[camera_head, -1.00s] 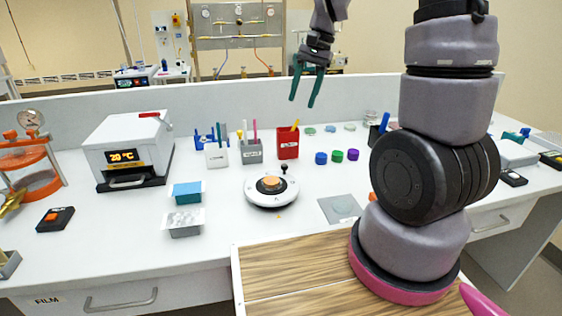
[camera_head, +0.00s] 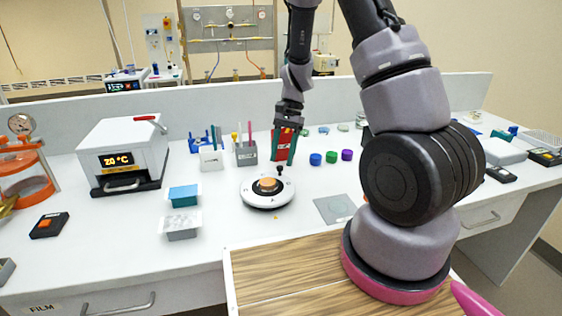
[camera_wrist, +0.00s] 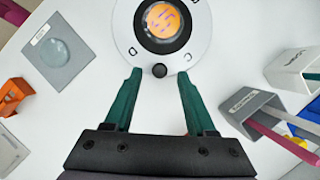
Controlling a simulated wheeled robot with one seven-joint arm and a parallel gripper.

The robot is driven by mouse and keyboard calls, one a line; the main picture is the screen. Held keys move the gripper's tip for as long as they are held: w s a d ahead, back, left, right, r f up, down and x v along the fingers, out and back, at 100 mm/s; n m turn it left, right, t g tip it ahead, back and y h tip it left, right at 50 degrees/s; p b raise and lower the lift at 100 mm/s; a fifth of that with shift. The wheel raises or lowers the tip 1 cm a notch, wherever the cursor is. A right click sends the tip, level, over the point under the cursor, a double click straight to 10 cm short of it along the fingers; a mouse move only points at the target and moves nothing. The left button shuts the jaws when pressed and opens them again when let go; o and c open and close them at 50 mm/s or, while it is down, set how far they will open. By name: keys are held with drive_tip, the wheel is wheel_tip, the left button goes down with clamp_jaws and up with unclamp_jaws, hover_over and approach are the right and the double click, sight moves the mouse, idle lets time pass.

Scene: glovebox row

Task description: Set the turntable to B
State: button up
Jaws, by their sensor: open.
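Blue, green and purple caps (camera_head: 331,157) are to the right. A flat grey plate (camera_head: 335,208) lies front right.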

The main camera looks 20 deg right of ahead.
drive_tip(key=shift+x, duration=1.05)
drive_tip(key=shift+c, duration=0.3)
drive_tip(key=shift+d, duration=0.1)
clamp_jaws()
idle(0.3)
